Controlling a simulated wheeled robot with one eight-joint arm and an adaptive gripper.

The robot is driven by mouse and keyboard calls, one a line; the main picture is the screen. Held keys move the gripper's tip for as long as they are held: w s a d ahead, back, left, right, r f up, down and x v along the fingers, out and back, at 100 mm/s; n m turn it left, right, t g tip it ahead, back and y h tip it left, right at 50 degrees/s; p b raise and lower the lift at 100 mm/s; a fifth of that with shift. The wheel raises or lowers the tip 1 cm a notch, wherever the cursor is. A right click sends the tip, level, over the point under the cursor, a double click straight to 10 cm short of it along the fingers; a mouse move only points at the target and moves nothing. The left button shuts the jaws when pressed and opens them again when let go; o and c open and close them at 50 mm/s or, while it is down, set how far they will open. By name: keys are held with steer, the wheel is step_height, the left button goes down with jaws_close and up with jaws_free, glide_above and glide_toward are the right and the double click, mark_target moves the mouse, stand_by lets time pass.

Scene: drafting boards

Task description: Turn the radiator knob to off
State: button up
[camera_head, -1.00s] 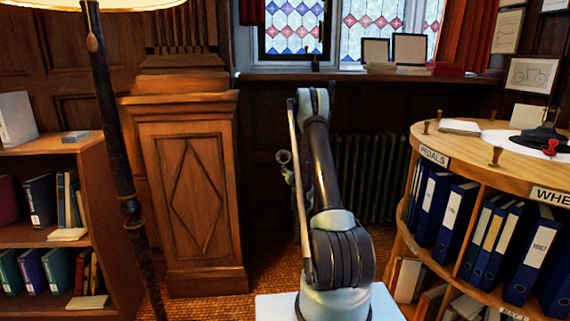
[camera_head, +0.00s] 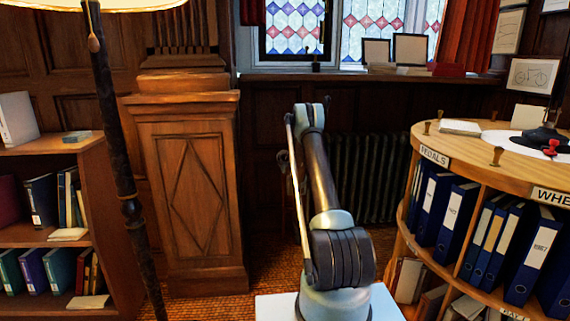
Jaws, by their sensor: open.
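The radiator (camera_head: 368,178) is dark and ribbed and stands under the window ledge, partly behind my arm. A small dark round shape (camera_head: 282,157) shows just left of my arm, in shadow; it may be the radiator knob, but I cannot tell for sure, nor how it is turned. My arm rises from my white base and bends away toward the radiator. My gripper cannot be made out; the arm hides the space behind it.
A round wooden shelf unit (camera_head: 408,243) with blue binders stands close on the right. A carved wooden pillar (camera_head: 190,215) stands left of my arm. A lamp post (camera_head: 122,180) and bookshelf (camera_head: 80,151) are farther left. Some carpet shows between pillar and arm.

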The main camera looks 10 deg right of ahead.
mark_target(285, 159)
steer(key=shift+w, duration=1.5)
steer(key=c, duration=1.1)
steer(key=shift+o, duration=0.2)
